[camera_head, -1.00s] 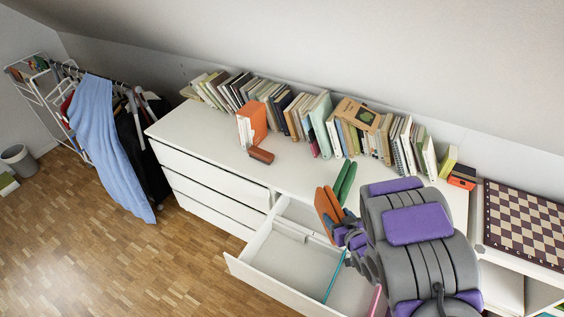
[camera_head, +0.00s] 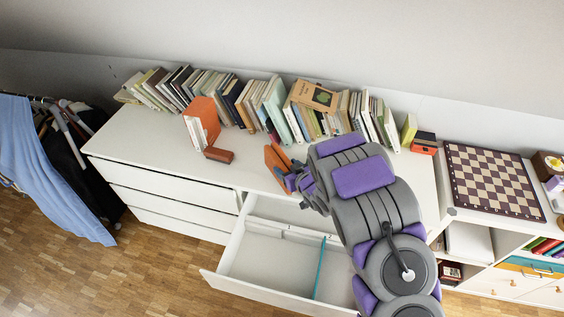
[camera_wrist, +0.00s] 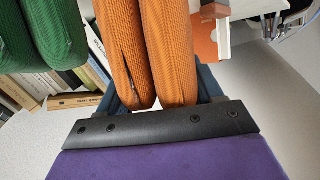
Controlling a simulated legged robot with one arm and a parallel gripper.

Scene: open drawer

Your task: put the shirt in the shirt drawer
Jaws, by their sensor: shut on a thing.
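An orange, knit-textured folded cloth, seemingly the shirt (camera_head: 276,165), is in my gripper (camera_head: 296,182) above the front of the white dresser top. In the wrist view the orange shirt (camera_wrist: 172,45) hangs as two thick folds with a dark seam between the blue fingers of my gripper (camera_wrist: 162,90). A green folded cloth (camera_wrist: 55,35) shows beside it at upper left; my arm hides it in the head view. The white drawer (camera_head: 232,287) is pulled open below and in front of the gripper. A teal divider (camera_head: 319,268) crosses it, and its visible left compartment looks empty.
Books (camera_head: 240,100) line the back of the dresser top. An orange box (camera_head: 202,122) and a small brown box (camera_head: 218,155) stand left of my gripper. A chessboard (camera_head: 492,180) lies at right. Hanging clothes (camera_head: 50,170) are at left.

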